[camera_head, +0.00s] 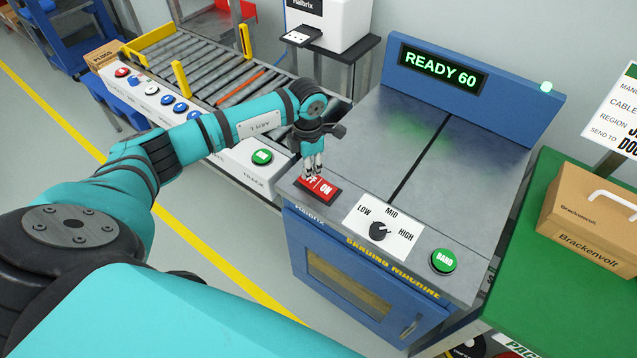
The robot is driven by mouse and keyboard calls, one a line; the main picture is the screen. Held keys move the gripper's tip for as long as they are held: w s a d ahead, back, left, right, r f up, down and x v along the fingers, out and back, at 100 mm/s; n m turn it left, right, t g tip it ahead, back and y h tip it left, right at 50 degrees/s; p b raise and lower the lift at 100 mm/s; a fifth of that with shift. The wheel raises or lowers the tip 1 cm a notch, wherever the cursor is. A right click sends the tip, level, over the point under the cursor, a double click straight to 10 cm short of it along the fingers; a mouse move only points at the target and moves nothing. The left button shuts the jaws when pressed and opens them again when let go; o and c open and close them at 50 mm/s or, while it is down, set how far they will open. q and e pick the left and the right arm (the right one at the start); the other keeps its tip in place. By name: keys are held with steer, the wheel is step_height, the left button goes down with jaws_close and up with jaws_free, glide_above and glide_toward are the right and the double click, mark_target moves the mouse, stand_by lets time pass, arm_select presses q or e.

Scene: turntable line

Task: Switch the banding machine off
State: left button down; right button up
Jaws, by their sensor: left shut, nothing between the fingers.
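The banding machine (420,185) is a blue cabinet with a grey metal top. A red OFF/ON switch (324,191) sits at the top's front left corner. My left gripper (314,174) is shut and empty, pointing down at the OFF side and partly covering that word. I cannot tell whether its fingertips touch the switch. A black LOW/MID/HIGH knob (379,232) and a green BAND button (443,261) are to the right. My right gripper is not in view.
A roller conveyor (205,67) with several buttons along its side runs behind my left arm. A white printer-like unit (330,22) stands on a black stand behind. A green table (560,260) with a Brackenvolt box (590,225) adjoins the right.

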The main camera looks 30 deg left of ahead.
arm_select(q)
steer(key=shift+f+b, duration=0.8)
steer(key=shift+f, duration=0.3)
steer(key=shift+r, duration=0.15)
steer(key=shift+r+p, duration=2.35)
steer(key=shift+r, duration=1.1)
